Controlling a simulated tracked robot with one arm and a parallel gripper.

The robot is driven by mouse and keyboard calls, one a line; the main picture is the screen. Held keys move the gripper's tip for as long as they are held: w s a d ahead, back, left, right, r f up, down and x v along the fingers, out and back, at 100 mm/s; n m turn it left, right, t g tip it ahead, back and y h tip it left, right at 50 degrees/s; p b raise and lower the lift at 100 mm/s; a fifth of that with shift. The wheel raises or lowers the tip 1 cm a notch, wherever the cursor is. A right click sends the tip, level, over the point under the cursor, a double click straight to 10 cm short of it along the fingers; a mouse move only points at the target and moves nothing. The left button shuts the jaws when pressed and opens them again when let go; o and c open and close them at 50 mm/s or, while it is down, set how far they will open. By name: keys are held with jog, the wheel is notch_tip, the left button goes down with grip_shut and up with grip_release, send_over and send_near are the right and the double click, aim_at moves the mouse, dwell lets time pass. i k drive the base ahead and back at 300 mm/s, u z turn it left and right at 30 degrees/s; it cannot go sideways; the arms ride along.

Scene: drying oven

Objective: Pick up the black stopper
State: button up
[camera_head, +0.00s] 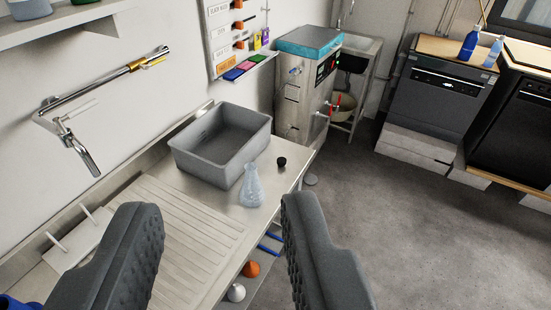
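The black stopper (281,162) is a small dark piece on the steel counter near its far right corner. It stands just right of and behind a clear conical flask (252,188), apart from it. My gripper (220,202) is open and empty, its two dark grey ribbed fingers spread wide at the bottom of the view. The stopper lies well beyond the fingertips, to the upper right of the gap between them.
A grey basin (222,146) sits on the counter left of the stopper. A ribbed drainboard (185,230) lies nearer. A wall tap (75,140) juts out at left. A steel oven-like unit (305,85) stands behind. The floor (420,230) at right is clear.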

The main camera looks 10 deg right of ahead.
aim_at(281, 161)
jog(key=i, duration=0.9)
jog(key=z, duration=0.05)
